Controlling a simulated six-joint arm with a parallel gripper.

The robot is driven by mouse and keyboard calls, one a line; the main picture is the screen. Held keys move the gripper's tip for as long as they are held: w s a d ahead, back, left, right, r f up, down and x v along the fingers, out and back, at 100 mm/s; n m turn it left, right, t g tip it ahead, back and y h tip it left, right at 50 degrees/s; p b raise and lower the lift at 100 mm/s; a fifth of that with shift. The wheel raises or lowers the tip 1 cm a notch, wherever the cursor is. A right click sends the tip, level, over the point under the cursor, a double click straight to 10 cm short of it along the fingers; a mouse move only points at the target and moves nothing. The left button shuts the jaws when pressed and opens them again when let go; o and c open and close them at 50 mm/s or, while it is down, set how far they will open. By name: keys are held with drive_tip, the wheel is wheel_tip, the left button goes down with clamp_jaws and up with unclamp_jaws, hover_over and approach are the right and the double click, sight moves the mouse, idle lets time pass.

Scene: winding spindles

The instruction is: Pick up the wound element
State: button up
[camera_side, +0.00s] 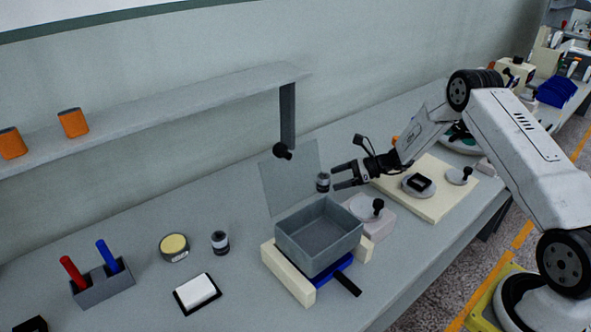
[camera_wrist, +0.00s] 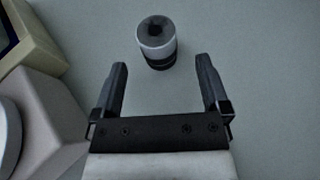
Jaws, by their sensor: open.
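The wound element (camera_side: 323,182) is a small upright cylinder with dark and pale bands, standing behind the grey box in the side view. In the wrist view the wound element (camera_wrist: 156,44) shows a grey top with a dark centre hole, a white band and a black lower part. My gripper (camera_side: 335,178) comes in from the right, its fingers level and pointing at the element. In the wrist view my gripper (camera_wrist: 161,66) is open and empty, with the element just ahead of and roughly centred between the fingertips.
A grey open box (camera_side: 320,243) on cream blocks stands in front of the element, with a thin grey panel (camera_side: 288,178) behind. A second similar cylinder (camera_side: 220,243) stands farther left. A pale block with a black knob (camera_side: 372,218) is close below my gripper. A shelf bracket (camera_side: 288,115) hangs above.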

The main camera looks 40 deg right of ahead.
sight(327, 176)
drive_tip(key=shift+x, duration=2.5)
drive_tip(key=shift+s+a, duration=0.1)
clamp_jaws()
drive_tip(key=shift+r, duration=0.2)
drive_tip(key=shift+r, duration=0.85)
drive_tip(key=s+r, duration=0.3)
drive_tip(key=s, duration=0.1)
drive_tip(key=s+a+r, duration=0.1)
drive_tip(key=s+r, duration=0.6)
drive_tip(key=s, duration=0.1)
drive_tip(key=shift+s+a+r, duration=0.1)
drive_tip(key=shift+a+r, duration=0.1)
drive_tip(key=shift+a, duration=0.05)
drive_tip(key=shift+s+a+r, duration=0.1)
drive_tip(key=shift+s+r, duration=0.05)
drive_tip(key=shift+s, duration=0.25)
drive_tip(key=shift+s+r, duration=0.15)
drive_tip(key=shift+s, duration=0.3)
